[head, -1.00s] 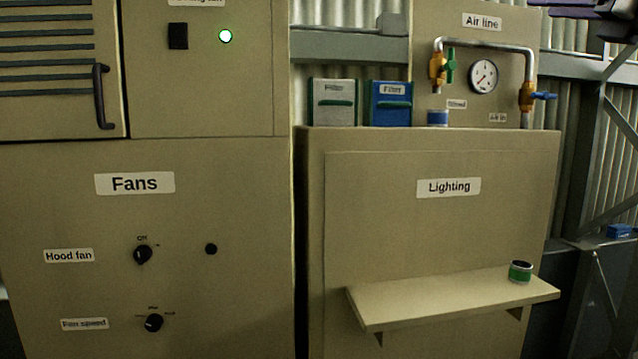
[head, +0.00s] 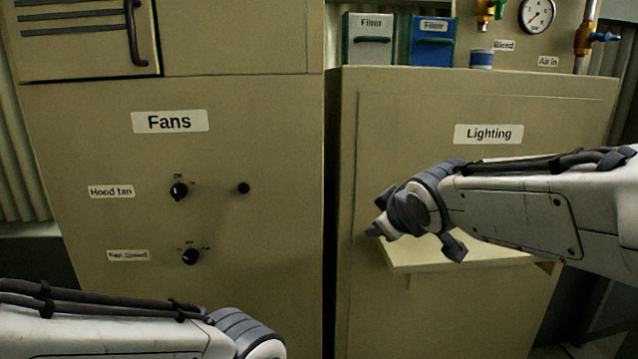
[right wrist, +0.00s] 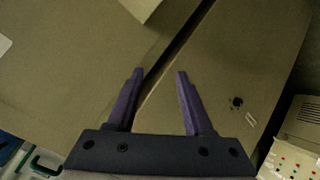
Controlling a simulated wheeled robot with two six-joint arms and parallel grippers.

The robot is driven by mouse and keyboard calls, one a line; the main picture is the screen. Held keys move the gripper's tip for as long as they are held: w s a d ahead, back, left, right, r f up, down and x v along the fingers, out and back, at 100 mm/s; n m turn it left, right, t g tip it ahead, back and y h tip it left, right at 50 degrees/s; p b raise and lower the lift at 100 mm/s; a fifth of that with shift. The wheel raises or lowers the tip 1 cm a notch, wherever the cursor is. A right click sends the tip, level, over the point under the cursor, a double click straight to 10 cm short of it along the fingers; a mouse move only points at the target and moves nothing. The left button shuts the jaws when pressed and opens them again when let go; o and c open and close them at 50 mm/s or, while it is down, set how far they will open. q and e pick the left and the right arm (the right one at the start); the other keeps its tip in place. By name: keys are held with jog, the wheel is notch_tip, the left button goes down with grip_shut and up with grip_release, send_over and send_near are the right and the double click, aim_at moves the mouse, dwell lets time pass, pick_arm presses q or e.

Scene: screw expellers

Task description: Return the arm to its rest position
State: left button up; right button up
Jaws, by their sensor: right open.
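My right arm (head: 530,205) reaches in from the right in the head view, in front of the Lighting panel (head: 390,130) and over part of its shelf (head: 405,256). In the right wrist view my right gripper (right wrist: 160,72) is open, with two purple fingers apart and nothing between them. It faces the beige panels and the dark gap between them. My left arm (head: 110,325) shows at the bottom left, below the Fans panel (head: 100,220); its gripper is out of the frame.
The Fans panel carries a Hood fan knob (head: 179,190) and a Fan speed knob (head: 191,257). A gauge (head: 537,14) is behind.

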jog(key=s+a+f+g, duration=0.3)
jog(key=s+f, duration=0.4)
jog(key=s+a+f+g, duration=0.3)
jog(key=s+a+f, duration=0.1)
jog(key=s+f, duration=0.25)
jog(key=s+f+g, duration=0.2)
jog(key=s+f, duration=0.1)
jog(key=s, duration=0.5)
jog(key=s+f+m+g, duration=0.1)
jog(key=s+f+g, duration=0.2)
jog(key=s, duration=0.5)
jog(key=shift+d+f+b, duration=0.2)
jog(key=shift+f+b, duration=0.2)
jog(key=shift+f, duration=0.1)
